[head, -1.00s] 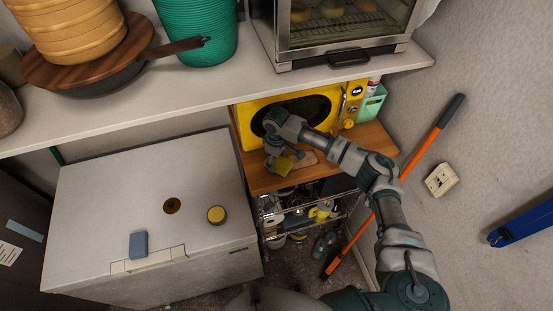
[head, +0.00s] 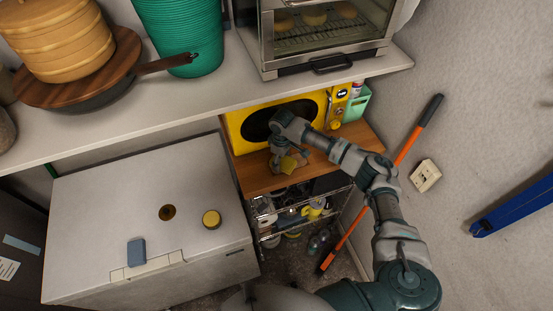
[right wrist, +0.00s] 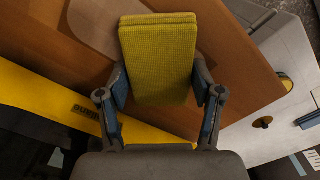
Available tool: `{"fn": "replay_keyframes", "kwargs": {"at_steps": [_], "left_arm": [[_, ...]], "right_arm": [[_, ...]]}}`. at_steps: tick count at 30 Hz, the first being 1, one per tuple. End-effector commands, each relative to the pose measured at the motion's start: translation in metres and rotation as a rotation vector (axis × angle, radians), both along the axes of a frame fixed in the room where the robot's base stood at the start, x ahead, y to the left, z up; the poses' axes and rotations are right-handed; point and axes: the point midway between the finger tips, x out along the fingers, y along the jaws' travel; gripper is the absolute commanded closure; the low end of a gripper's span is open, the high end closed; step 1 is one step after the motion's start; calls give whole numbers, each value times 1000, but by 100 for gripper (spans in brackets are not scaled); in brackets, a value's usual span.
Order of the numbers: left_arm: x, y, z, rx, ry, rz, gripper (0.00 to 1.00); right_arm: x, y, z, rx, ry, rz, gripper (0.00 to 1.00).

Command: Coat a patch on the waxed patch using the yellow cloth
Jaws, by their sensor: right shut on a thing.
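My right gripper (head: 283,160) is shut on the yellow cloth (head: 289,165), a folded pad, over the wooden shelf in front of the yellow microwave. In the right wrist view, the yellow cloth (right wrist: 157,60) sits between the two fingers of the right gripper (right wrist: 161,85). A paler patch (right wrist: 95,22) with a rounded edge shows on the wood beside and partly behind the cloth; it may be the waxed patch. I cannot tell whether the cloth touches the wood. My left gripper is not in view.
The wooden shelf (head: 345,140) carries the yellow microwave (head: 240,127). A white chest (head: 100,205) at left holds a round yellow-topped tin (head: 211,219), a blue sponge (head: 137,252) and a dark brown spot (head: 167,212). An orange-handled pole (head: 407,148) leans at right.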

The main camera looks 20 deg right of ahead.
Motion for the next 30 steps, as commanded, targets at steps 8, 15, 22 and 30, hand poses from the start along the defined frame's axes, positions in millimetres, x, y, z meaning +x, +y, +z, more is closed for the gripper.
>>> {"fn": "replay_keyframes", "kwargs": {"at_steps": [8,15,22,30], "left_arm": [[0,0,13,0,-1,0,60],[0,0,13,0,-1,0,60],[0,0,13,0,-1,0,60],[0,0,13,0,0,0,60]], "right_arm": [[1,-23,0,1,-1,-1,62],[1,-34,-1,1,-1,-3,62],[2,-56,-3,0,0,-2,62],[2,-67,-3,-1,1,-1,62]]}}
